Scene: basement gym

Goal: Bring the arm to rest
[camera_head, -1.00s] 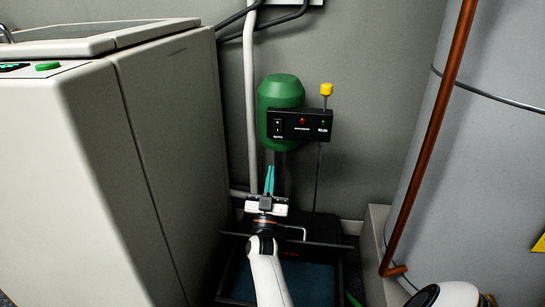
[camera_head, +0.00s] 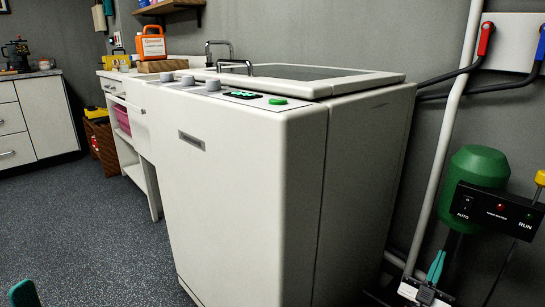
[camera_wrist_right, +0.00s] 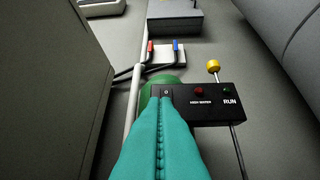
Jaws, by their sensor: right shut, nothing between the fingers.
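My right gripper (camera_head: 436,266) is at the lower right of the head view, with its teal fingers pointing up and shut together. In the wrist view the teal fingers (camera_wrist_right: 160,140) are pressed together and empty, in front of the green pump (camera_wrist_right: 148,92) and the black control box (camera_wrist_right: 205,103). I cannot tell whether the fingertips touch the box. A teal fingertip of my left gripper (camera_head: 23,293) shows at the bottom left edge of the head view; the rest is out of frame.
A white washing machine (camera_head: 240,170) fills the middle. The green pump (camera_head: 478,168) and black control box (camera_head: 495,210) are at the right, beside a white pipe (camera_head: 445,140). Open blue-grey floor (camera_head: 80,230) lies at the left.

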